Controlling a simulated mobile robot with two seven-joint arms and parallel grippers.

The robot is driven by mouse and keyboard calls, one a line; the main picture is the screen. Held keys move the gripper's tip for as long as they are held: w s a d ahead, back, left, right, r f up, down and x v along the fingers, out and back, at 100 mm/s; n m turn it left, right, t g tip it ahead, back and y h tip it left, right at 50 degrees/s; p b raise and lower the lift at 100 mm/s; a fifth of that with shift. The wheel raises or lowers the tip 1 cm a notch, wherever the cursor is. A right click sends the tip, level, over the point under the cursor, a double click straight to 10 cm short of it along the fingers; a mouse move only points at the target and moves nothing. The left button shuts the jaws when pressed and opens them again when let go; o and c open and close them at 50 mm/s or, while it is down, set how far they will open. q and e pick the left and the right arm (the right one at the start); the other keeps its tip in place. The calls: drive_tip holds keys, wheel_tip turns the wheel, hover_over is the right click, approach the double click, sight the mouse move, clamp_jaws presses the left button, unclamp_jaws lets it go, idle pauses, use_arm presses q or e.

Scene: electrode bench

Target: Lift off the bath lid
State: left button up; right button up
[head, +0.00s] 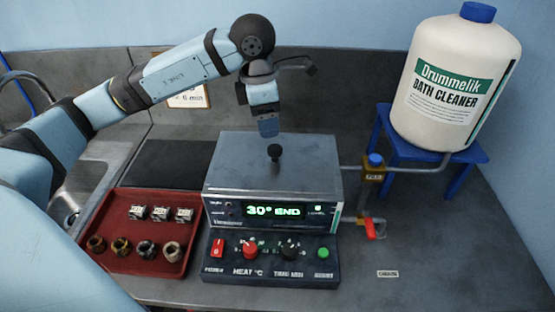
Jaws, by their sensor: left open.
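The bath lid (240,165) is a flat grey cover lying on the bath (215,193), with a black knob (275,152) standing at its middle. My left gripper (268,130) comes in from the left and points down just above and behind the knob in the picture. It is open and empty, apart from the knob as far as I can see. The gap between its fingers is hard to make out from this side. My right gripper is not in view.
A red tray (114,262) with small blocks and rings stands at the left, near a sink (66,212). A dark mat (165,165) lies left of the bath. A cleaner bottle (455,85) on a blue stand (477,155), piped to the bath, is at right. The front right bench is mostly clear.

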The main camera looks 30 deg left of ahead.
sight(275, 148)
use_arm(q)
drive_tip(key=f, duration=0.3)
drive_tip(key=shift+w+d+f, duration=0.15)
drive_tip(key=shift+d, duration=0.15)
drive_tip(key=shift+w+d+f+p, duration=0.1)
drive_tip(key=shift+f+p, duration=0.15)
drive_tip(key=shift+f, duration=0.65)
drive_tip(key=shift+w+d+f+p, duration=0.15)
drive_tip(key=shift+f+p, duration=0.1)
drive_tip(key=shift+f, duration=0.65)
drive_tip(key=shift+w+d+f+p, duration=0.1)
drive_tip(key=shift+f+p, duration=0.15)
drive_tip(key=shift+f, duration=0.65)
drive_tip(key=shift+r, duration=0.1)
clamp_jaws()
